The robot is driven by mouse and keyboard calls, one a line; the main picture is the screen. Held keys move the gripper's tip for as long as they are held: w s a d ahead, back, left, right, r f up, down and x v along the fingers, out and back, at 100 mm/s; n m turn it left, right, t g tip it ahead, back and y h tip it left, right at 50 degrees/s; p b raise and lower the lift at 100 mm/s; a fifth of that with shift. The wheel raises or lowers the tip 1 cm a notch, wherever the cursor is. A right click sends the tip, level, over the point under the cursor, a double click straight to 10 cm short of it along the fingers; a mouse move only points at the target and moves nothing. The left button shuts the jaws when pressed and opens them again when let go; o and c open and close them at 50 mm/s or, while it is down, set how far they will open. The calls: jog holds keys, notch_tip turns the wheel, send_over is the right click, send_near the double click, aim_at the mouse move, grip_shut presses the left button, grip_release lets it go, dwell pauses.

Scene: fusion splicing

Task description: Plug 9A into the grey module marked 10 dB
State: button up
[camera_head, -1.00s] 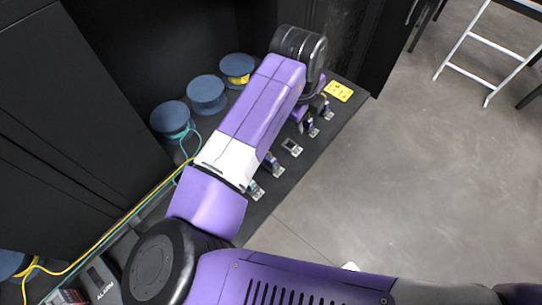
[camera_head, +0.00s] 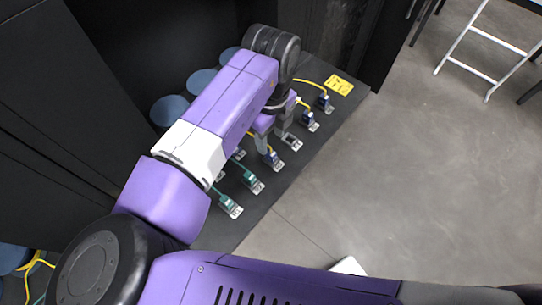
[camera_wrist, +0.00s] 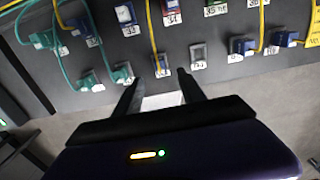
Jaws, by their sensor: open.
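My gripper (camera_wrist: 160,88) is open and empty in the wrist view, its fingertips pointing at a blue plug (camera_wrist: 161,66) with a yellow cable. In the head view my gripper (camera_head: 274,134) is over the row of modules, close to that blue plug (camera_head: 270,155). The plug appears to lie between or just beyond the fingertips; I cannot tell whether they touch it. A grey module (camera_wrist: 197,54) with no cable stands just right of it; it also shows in the head view (camera_head: 291,142). I cannot read 9A or 10 dB on anything.
Teal plugs (camera_wrist: 122,73) stand to the left in the wrist view, and other blue plugs (camera_wrist: 240,47) to the right. A second labelled row lies behind. Loose yellow and teal cables cross the dark shelf (camera_head: 312,155). A yellow sign (camera_head: 339,85) lies at its far end.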

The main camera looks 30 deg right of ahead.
aim_at(271, 152)
notch_tip(271, 152, down, 8)
jog(key=b, duration=0.5)
jog(key=shift+c, duration=0.5)
dwell(0.8)
grip_shut()
dwell(1.1)
jog(key=shift+r+p, duration=2.35)
jog(key=shift+r, duration=0.65)
